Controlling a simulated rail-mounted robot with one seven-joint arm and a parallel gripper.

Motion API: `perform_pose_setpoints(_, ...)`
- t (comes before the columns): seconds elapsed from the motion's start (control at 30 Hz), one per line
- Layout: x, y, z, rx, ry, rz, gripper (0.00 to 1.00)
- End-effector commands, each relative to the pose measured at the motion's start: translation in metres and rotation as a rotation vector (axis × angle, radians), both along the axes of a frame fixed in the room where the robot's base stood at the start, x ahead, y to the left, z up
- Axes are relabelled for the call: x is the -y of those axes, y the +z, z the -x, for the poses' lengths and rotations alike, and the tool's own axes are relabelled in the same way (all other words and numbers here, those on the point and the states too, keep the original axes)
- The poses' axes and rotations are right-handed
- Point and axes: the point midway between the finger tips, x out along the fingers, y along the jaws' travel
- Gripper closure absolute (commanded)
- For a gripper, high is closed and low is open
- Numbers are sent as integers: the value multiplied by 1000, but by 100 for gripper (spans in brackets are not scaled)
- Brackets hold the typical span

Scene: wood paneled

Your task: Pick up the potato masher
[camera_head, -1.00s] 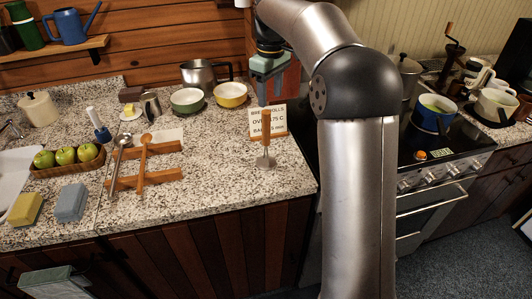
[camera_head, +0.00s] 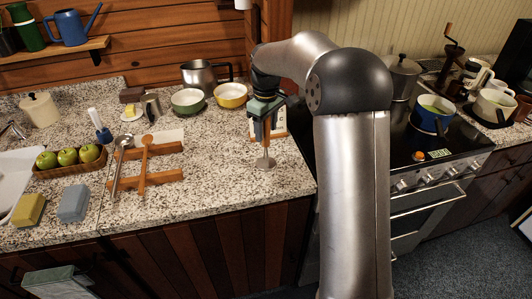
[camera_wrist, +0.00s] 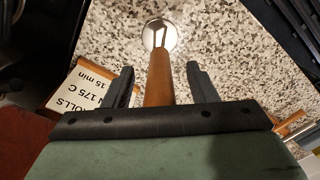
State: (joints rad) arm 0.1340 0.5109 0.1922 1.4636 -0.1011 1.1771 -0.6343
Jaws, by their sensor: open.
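The potato masher (camera_head: 265,161) stands upright on the speckled counter near its right front part, with a wooden handle on top and a round metal head at the bottom. In the wrist view its wooden handle (camera_wrist: 160,78) lies between the two dark fingers, and its metal head shows beyond them. My gripper (camera_head: 266,130) is around the upper handle from above. In the wrist view my gripper (camera_wrist: 160,78) is open, with a gap visible on both sides of the handle. The handle's top end is hidden by the gripper body.
A recipe card (camera_head: 279,122) stands just behind the masher, and shows at left in the wrist view (camera_wrist: 84,86). Bowls (camera_head: 231,95) and a metal pot (camera_head: 200,76) stand behind. A ladle and wooden spoon (camera_head: 144,160) rest on a wooden rack to the left. The stove (camera_head: 420,150) is at right.

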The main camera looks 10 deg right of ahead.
Motion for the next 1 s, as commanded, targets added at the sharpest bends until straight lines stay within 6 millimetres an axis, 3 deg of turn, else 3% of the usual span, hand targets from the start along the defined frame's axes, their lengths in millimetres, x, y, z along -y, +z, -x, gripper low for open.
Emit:
perform_pose_setpoints(0.07,0,0,0,0,0,0,48)
perform_pose_setpoints(0.1,0,0,0,0,0,0,53)
perform_pose_setpoints(0.27,0,0,0,0,0,0,98)
perform_pose_setpoints(0.3,0,0,0,0,0,0,100)
perform_pose_setpoints(0.67,0,5,-1,3,0,0,100)
perform_pose_setpoints(0.9,-1,35,0,6,1,0,100)
perform_pose_setpoints(1.0,-9,53,16,7,1,1,100)
